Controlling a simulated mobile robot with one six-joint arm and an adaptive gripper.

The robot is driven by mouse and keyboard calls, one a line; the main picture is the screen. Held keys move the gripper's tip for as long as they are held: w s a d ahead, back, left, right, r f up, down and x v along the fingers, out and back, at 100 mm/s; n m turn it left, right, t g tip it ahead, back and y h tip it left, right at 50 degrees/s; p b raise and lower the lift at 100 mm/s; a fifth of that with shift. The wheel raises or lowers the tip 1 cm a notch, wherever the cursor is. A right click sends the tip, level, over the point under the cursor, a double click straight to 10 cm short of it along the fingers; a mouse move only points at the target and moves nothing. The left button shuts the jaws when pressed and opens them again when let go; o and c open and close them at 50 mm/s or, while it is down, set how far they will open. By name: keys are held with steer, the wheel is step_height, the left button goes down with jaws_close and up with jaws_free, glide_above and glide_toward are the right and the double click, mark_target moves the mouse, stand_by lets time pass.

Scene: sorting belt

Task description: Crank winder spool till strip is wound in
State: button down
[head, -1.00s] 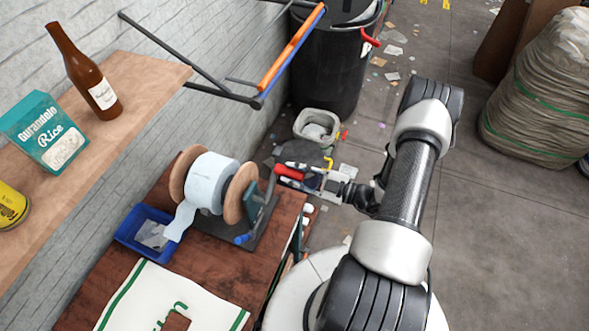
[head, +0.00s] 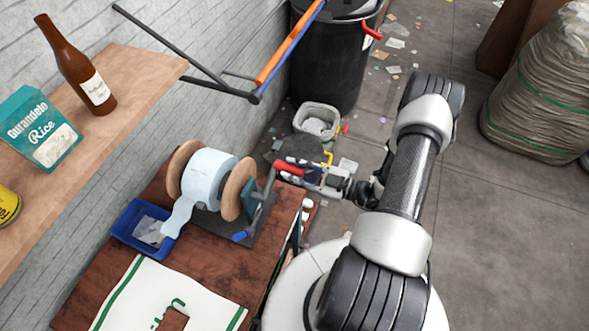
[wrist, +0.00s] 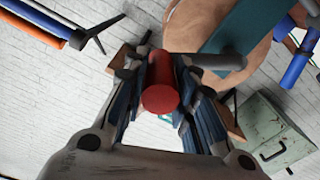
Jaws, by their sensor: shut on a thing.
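The winder spool has wooden flanges (head: 238,188) and a pale blue strip (head: 207,176) wound between them. The strip's tail hangs down to the blue bin (head: 130,222) at the left, which holds pale scraps. The crank has a red handle (head: 289,168) at the upper end of its arm, right of the spool. My gripper (head: 308,173) is shut on the red handle. In the wrist view the red handle (wrist: 160,97) lies between the two fingers, with the wooden flange (wrist: 205,25) behind it.
A white cloth with green stripes (head: 120,295) lies at the table's front. A shelf (head: 130,90) with a bottle (head: 85,75) and rice box (head: 40,128) is at the left. A small pale bin (head: 305,118) and black barrel (head: 325,60) stand behind.

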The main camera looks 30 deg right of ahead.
steer(key=c, duration=1.3)
jaws_free()
steer(key=v, duration=1.2)
